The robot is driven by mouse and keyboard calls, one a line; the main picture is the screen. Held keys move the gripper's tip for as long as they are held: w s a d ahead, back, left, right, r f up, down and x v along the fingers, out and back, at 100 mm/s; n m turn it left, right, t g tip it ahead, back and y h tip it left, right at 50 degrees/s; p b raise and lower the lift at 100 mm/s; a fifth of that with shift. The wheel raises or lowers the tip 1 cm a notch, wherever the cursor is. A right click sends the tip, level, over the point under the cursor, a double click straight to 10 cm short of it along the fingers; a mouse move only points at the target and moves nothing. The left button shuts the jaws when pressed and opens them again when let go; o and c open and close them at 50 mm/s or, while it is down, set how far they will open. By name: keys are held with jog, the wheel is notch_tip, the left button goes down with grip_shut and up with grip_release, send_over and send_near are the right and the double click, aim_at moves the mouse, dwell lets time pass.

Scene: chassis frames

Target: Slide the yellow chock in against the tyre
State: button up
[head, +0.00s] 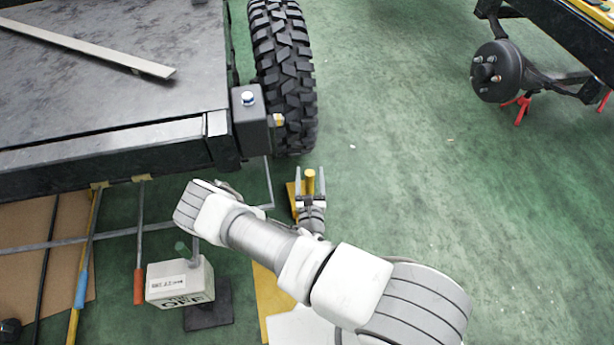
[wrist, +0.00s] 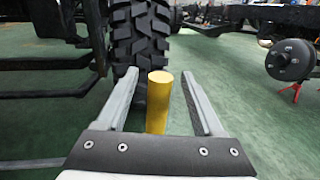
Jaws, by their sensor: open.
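The yellow chock (head: 292,193) lies on the green floor, near the bottom of the tyre (head: 283,80), with floor showing between them. A yellow upright post (head: 311,182) rises from it. My gripper (head: 310,172) is open, with its two fingers on either side of the post. In the wrist view, the post (wrist: 159,102) stands between the open fingers of my gripper (wrist: 162,85), and I see a gap on each side. The tyre (wrist: 143,45) shows behind the post. My gripper hides much of the chock's body.
A dark chassis frame (head: 110,140) with a black box (head: 250,120) on its corner stands left of the tyre. A white box (head: 180,282) and long-handled tools (head: 139,240) are at lower left. A bare hub (head: 497,72) is at upper right. The floor (head: 420,180) on the right is clear.

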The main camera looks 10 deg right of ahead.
jog(key=shift+w, duration=0.25)
grip_shut()
dwell(0.3)
jog(key=shift+w, duration=0.1)
dwell(1.0)
jog(key=w+b, duration=0.3)
jog(key=w, duration=1.8)
jog(key=shift+w, duration=0.4)
dwell(1.3)
jog(key=shift+d, duration=0.1)
